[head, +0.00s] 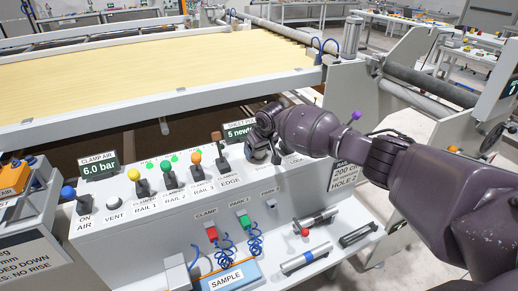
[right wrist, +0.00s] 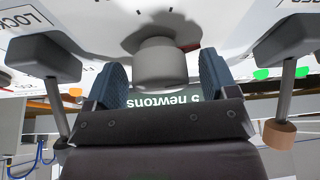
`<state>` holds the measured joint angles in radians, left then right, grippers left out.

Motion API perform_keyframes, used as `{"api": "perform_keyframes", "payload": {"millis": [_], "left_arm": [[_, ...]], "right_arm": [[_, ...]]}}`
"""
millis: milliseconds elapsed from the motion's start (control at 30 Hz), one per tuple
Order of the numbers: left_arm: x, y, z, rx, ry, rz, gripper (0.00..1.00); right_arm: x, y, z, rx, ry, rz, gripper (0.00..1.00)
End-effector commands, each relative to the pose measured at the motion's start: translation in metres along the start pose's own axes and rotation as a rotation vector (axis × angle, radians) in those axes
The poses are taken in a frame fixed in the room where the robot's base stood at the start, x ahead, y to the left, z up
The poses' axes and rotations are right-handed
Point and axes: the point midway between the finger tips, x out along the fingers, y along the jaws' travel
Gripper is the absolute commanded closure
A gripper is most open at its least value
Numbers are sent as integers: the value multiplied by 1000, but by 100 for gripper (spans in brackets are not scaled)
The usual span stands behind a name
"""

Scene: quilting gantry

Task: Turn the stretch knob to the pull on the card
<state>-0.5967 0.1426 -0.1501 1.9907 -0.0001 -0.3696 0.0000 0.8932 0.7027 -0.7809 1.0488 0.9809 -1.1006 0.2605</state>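The stretch knob (right wrist: 160,62) is a short grey cylinder on the white panel in the right wrist view. My right gripper (right wrist: 164,82) has its two blue-padded fingers on either side of it. A gap shows at the right finger; whether the left finger touches cannot be told. In the head view my right gripper (head: 260,150) is over the panel and mostly hides the knob. The pull display (head: 238,131) reads 5 newtons, upside down in the wrist view. A card (head: 345,175) at the panel's right shows "200" and "HOLE 2", partly blocked by my arm. My left gripper is out of view.
Levers flank the knob: the brown-topped edge lever (head: 219,145) and a grey-capped one by the LOCK label (right wrist: 45,60). Coloured rail levers (head: 169,178) stand further left. Below are hose connectors (head: 211,232), a sample plate (head: 227,279) and loose tools (head: 305,259). Yellow fabric (head: 150,80) lies behind.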

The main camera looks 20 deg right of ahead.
Motion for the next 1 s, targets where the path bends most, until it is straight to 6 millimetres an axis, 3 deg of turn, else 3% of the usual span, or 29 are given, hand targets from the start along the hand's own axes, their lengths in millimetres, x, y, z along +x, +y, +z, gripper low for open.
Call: {"api": "perform_keyframes", "payload": {"millis": [267,700,1000], "left_arm": [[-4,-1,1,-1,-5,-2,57],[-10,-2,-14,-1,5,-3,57],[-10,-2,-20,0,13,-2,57]], "right_arm": [[-8,0,-1,-1,2,0,21],[-80,0,-1,-2,3,0,21],[-106,0,0,0,0,0,21]]}}
